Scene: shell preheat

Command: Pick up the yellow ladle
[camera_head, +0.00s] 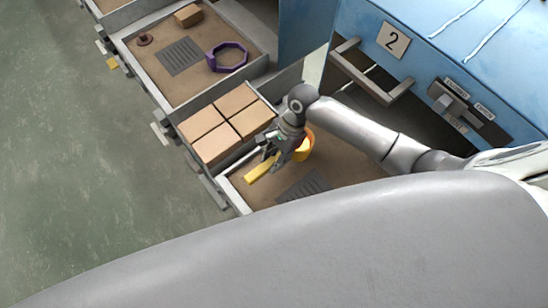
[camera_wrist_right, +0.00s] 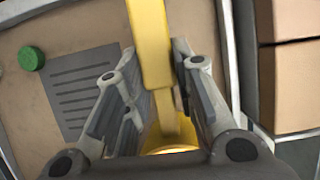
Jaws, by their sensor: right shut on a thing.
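The yellow ladle (camera_head: 262,172) is in the near tray in the head view, with its handle toward the lower left and its round bowl (camera_head: 304,147) partly hidden behind my right gripper. My right gripper (camera_head: 268,153) reaches down over the ladle and is shut on its handle. In the right wrist view the yellow handle (camera_wrist_right: 153,60) runs between the two fingers of my right gripper (camera_wrist_right: 150,95). The bowl shows only in part at the bottom of that view. I cannot tell whether the ladle touches the tray floor. My left gripper is not in view.
Several cardboard boxes (camera_head: 237,100) fill the compartment beside the ladle. A slotted dark plate (camera_head: 302,187) lies in the near tray; a green round thing (camera_wrist_right: 31,59) shows beside it. The far tray holds a purple ring (camera_head: 212,60). A blue machine (camera_head: 440,50) with a handle stands right.

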